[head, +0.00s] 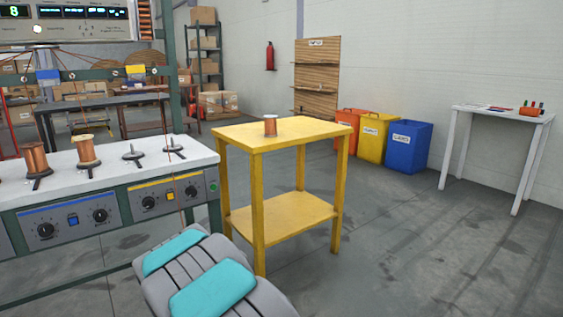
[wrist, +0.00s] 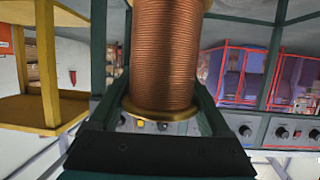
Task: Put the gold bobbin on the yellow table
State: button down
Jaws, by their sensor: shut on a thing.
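My gripper (wrist: 160,108) is shut on the gold bobbin (wrist: 166,50), which has copper wire and a gold flange and sits between the dark fingers in the wrist view. Its other end is cut off by the frame. The gripper and held bobbin do not show in the head view, where only part of my arm appears at the bottom. The yellow table (head: 225,135) stands at the middle of the head view, with a lower shelf. It also shows at the left of the wrist view (wrist: 48,75). The held bobbin is apart from it.
A copper bobbin with pale flanges (head: 270,127) stands on the yellow table's far part; the near top is clear. The strander bench (head: 110,176) at left carries two bobbins and two empty spindles. Bins (head: 407,147) and a white table (head: 495,112) stand behind, right.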

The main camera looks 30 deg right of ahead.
aim_at(308, 128)
jog(key=i+l+z, duration=0.1)
jog(key=l, duration=0.35)
jog(key=i+l, duration=0.25)
jog(key=l, duration=0.2)
jog(key=i+l+z, duration=0.15)
jog(key=l, duration=0.3)
jog(key=i+l, duration=0.2)
jog(key=l, duration=0.25)
jog(key=i+l+z, duration=0.15)
jog(key=l, duration=0.25)
jog(key=i+l+z, duration=0.1)
jog(key=i+l, duration=0.2)
jog(key=l, duration=0.1)
